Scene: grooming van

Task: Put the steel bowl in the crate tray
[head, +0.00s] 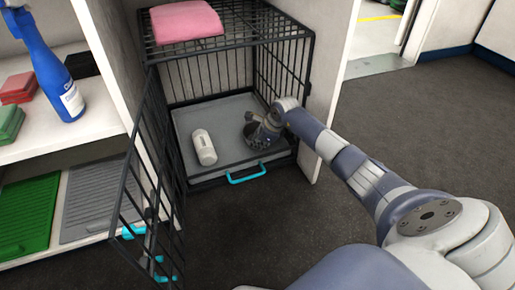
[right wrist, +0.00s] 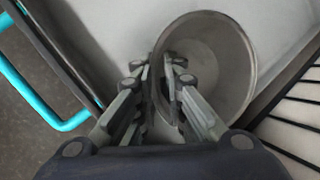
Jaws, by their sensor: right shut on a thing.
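The steel bowl (head: 263,142) is inside the wire crate, over the right front part of the grey tray (head: 222,122). It looks dark and is partly covered by my right gripper (head: 260,128). In the right wrist view, the round, hollow bowl (right wrist: 222,62) shows with the gripper (right wrist: 165,75) shut on its near-left wall, one finger inside and one outside. The pale tray (right wrist: 105,25) lies beneath. I cannot tell whether the bowl touches the tray. My left gripper is not in view.
A white bottle (head: 204,147) lies on the tray left of the bowl. The crate door (head: 150,200) stands open at left. A pink folded towel (head: 186,20) lies on the crate's top. A shelf with a blue spray bottle (head: 52,75) stands at left. The right floor is clear.

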